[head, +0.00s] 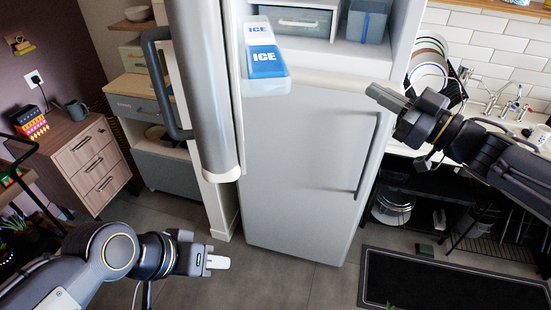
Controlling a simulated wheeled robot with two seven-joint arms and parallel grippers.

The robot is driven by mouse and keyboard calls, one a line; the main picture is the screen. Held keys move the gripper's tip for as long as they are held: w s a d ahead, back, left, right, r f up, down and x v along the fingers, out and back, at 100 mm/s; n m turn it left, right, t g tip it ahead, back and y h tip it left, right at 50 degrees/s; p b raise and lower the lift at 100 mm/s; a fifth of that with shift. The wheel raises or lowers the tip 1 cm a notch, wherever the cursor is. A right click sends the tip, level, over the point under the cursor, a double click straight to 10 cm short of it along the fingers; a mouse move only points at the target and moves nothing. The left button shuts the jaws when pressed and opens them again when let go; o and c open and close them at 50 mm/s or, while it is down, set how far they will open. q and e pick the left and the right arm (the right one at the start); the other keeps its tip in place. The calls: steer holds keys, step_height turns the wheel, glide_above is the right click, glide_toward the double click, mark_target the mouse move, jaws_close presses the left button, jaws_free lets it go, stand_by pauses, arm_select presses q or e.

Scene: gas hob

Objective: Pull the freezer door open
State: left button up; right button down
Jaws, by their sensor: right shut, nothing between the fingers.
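The fridge-freezer is a grey-white cabinet. Its upper door (198,80), with a dark curved handle (160,85), stands open at the left, seen nearly edge-on. The upper compartment shows boxes marked ICE (265,60), so this looks like the freezer door. The lower door (300,170) is closed, with a long grey handle (371,155) on its right. My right gripper (376,92) is shut and empty, near the right edge of the open compartment and apart from both handles. My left gripper (220,262) is low in front of the cabinet, away from both doors; its jaw gap is not clear.
A wooden drawer unit (90,165) stands at the left. A sink counter with a dish rack (430,70) is at the right. A dark mat (440,285) lies on the floor at lower right. The tiled floor before the cabinet is clear.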

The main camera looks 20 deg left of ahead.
steer(key=s+a+f+n+g+h, duration=0.2)
steer(key=s+a+f+n+g, duration=0.6)
steer(key=g, duration=0.8)
steer(key=p+x, duration=0.2)
steer(key=x, duration=1)
steer(key=shift+s+f+p, duration=0.3)
steer(key=shift+s+p, duration=0.05)
steer(key=shift+s, duration=0.05)
steer(key=shift+a, duration=0.1)
